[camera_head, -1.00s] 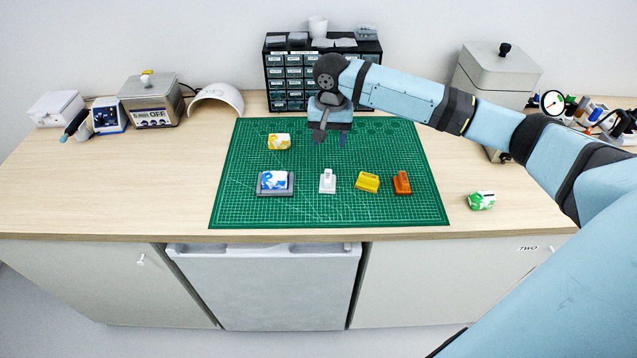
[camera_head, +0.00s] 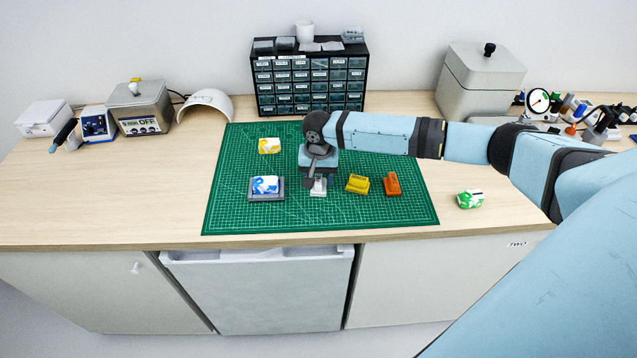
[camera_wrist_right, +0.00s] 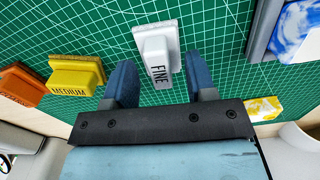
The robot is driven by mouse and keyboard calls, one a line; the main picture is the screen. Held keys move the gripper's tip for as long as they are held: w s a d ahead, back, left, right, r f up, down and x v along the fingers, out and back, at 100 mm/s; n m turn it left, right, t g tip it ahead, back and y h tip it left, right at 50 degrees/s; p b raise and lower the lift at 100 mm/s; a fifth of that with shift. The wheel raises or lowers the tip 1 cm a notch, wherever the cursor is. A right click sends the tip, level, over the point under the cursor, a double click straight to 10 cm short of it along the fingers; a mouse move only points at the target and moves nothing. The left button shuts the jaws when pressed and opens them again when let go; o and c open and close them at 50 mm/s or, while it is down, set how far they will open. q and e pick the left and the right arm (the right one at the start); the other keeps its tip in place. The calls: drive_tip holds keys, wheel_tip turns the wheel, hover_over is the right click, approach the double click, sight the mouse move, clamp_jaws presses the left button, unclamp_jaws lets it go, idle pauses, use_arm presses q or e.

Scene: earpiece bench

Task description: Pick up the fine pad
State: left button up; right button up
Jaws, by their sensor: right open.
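The fine pad is a white block with a raised grip, lettered FINE, on the green mat. In the right wrist view the fine pad (camera_wrist_right: 157,52) lies between and just beyond the two blue fingertips of my right gripper (camera_wrist_right: 163,75). The gripper is open with nothing in it. In the head view my right gripper (camera_head: 318,180) hangs over the fine pad (camera_head: 319,190) and hides part of it. I cannot tell the exact height gap. My left gripper is not in view.
On the mat (camera_head: 235,218), the yellow medium pad (camera_head: 358,184) and orange pad (camera_head: 392,184) stand right of the fine pad. A blue-white block sits in a grey holder (camera_head: 280,194) to the left. A yellow-white block (camera_head: 269,146) lies behind. A green-white block (camera_head: 470,200) lies off the mat.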

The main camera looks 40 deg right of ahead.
sight(318, 179)
drive_tip(key=shift+f, duration=0.55)
drive_tip(key=c, duration=0.6)
drive_tip(key=shift+r, duration=0.15)
drive_tip(key=shift+c, duration=0.2)
wheel_tip(318, 179, up, 20)
drive_tip(key=b, duration=0.1)
drive_tip(key=shift+o, duration=1)
drive_tip(key=shift+c, duration=0.4)
